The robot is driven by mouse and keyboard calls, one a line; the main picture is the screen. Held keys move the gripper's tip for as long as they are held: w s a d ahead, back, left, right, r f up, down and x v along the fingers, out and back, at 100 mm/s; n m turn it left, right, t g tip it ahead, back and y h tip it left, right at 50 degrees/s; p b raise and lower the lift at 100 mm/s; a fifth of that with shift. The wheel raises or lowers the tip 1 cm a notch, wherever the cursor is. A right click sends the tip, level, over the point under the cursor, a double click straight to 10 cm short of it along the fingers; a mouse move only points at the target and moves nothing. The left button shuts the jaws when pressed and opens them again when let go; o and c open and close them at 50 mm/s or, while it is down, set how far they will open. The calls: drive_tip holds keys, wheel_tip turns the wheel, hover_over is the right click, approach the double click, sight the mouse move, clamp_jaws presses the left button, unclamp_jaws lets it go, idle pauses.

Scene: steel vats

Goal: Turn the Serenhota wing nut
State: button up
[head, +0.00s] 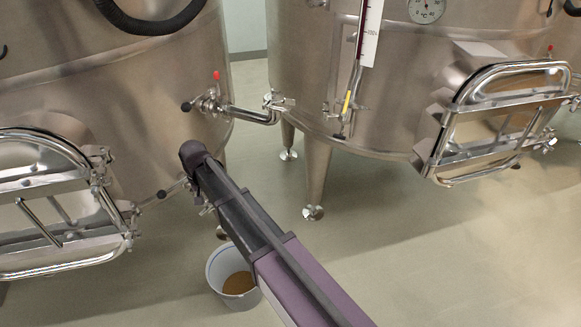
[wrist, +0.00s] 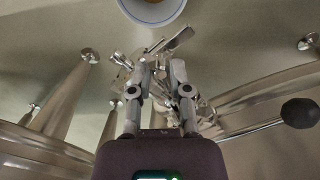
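In the wrist view my gripper (wrist: 161,66) has its two grey fingers apart, with a gap between their tips. Bright metal clamp parts (wrist: 181,39) with flat wing-like ends lie just past and around the fingertips, and I take these to hold the wing nut. Whether the fingers touch it I cannot tell. In the head view my arm reaches the low outlet fitting of the left vat (head: 140,130). The dark end of the arm hides most of that fitting and the gripper. No Serenhota label is readable.
A black-knobbed valve handle (wrist: 299,112) sticks out close to the right of my gripper; its knob (head: 162,195) also shows in the head view. A white bucket (head: 217,283) with brown contents stands below my arm. The right vat (head: 300,75) stands on legs, with open floor in front.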

sight(206, 198)
drive_tip(key=m, duration=1.2)
drive_tip(key=shift+a+m, duration=0.1)
drive_tip(key=shift+m, duration=0.2)
drive_tip(key=m, duration=0.5)
drive_tip(key=shift+m, duration=0.3)
drive_tip(key=m, duration=0.6)
drive_tip(key=shift+w, duration=0.1)
drive_tip(key=shift+r+m+p, duration=0.35)
drive_tip(key=shift+r+m, duration=0.05)
wheel_tip(206, 198, up, 13)
drive_tip(key=p, duration=1.3)
drive_tip(key=s+d+n, duration=0.1)
drive_tip(key=d+n, duration=0.5)
drive_tip(key=d, duration=0.7)
drive_tip(key=s+d+r+n+p, duration=0.1)
drive_tip(key=s+d+n, duration=0.1)
drive_tip(key=d+n, duration=0.5)
drive_tip(key=shift+s+d+r+p, duration=0.2)
drive_tip(key=shift+d+r+p, duration=0.1)
drive_tip(key=shift+d, duration=3.1)
